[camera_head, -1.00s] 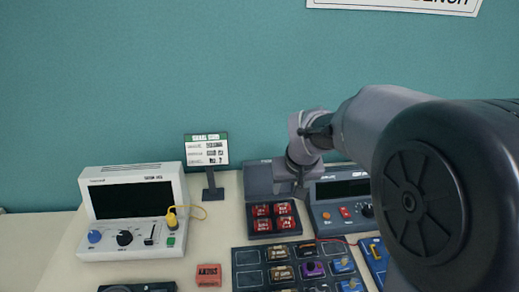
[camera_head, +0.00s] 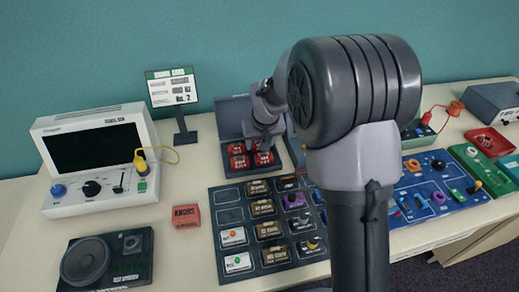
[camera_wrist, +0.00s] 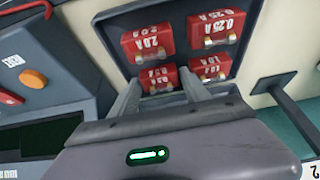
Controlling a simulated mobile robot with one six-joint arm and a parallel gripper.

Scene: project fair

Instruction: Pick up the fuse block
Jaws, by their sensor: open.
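Several red fuse blocks sit in a dark tray (camera_head: 227,171) in the head view. In the wrist view they are a 2.0 A block (camera_wrist: 147,42), a 0.25 A block (camera_wrist: 222,24), a lower left block (camera_wrist: 157,77) and a lower right block (camera_wrist: 210,65). The labels of the lower two are hard to read. My gripper (camera_wrist: 161,78) is open, its fingers on either side of the lower left block. I cannot tell whether they touch it. In the head view my gripper (camera_head: 264,140) is over the tray's back, partly hiding the blocks.
A card stand (camera_head: 172,90) is left of the tray. A white instrument (camera_head: 60,192), a speaker unit (camera_head: 135,270) and a loose red block (camera_head: 186,216) stand further left. A dark grid board (camera_head: 228,197) with several modules lies in front.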

